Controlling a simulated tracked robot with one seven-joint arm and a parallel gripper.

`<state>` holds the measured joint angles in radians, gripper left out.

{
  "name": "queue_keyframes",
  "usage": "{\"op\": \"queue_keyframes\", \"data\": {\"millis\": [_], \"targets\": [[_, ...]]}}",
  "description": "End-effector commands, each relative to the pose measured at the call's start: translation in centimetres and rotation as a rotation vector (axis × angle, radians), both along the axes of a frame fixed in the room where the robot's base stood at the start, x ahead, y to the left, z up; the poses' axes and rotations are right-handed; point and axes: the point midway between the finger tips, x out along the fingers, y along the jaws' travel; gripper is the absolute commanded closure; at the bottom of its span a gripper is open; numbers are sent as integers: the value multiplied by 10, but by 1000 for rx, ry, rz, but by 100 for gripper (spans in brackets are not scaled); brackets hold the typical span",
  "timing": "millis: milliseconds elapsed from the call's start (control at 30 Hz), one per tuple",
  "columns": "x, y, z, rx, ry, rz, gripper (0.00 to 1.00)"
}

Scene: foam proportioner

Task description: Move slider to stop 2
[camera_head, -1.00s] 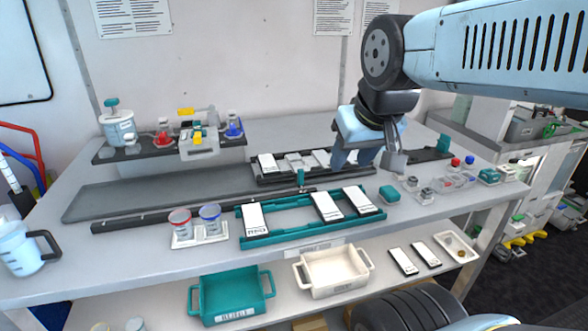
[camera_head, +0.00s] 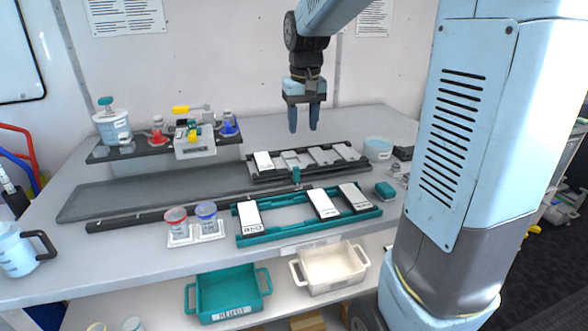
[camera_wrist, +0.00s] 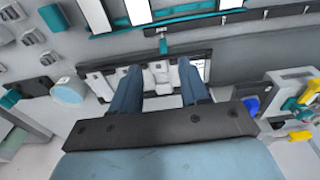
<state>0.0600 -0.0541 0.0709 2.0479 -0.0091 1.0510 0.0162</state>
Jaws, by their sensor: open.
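A small teal upright piece (camera_head: 296,176), which looks like the slider, stands near the right end of a long dark rail (camera_head: 140,215) on the bench. It also shows in the wrist view (camera_wrist: 163,46), beyond my fingers. I cannot make out any stop numbers. My gripper (camera_head: 303,130) points down with its two blue fingers apart and empty. It hangs above the black rack (camera_head: 255,178) of white plates, up and behind the teal piece, touching nothing. In the wrist view my gripper (camera_wrist: 158,68) spans part of that rack.
A teal frame (camera_head: 283,235) with white plates lies in front of the rail. A valve unit (camera_head: 193,140) stands at the back left. A white tub (camera_head: 378,147) and a teal block (camera_head: 385,190) lie to the right.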

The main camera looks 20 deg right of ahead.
Motion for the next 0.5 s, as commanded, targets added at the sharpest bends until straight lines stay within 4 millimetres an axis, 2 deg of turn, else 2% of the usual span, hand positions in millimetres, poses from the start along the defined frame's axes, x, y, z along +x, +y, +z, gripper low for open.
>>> {"op": "queue_keyframes", "data": {"millis": [100, 200, 300, 500], "targets": [[27, -1, -16, 4, 45, -1, 55], [42, -1, -26, 7, 73, 0, 55], [52, -1, -33, 10, 88, 0, 55], [57, -1, -44, 11, 100, 0, 55]]}}
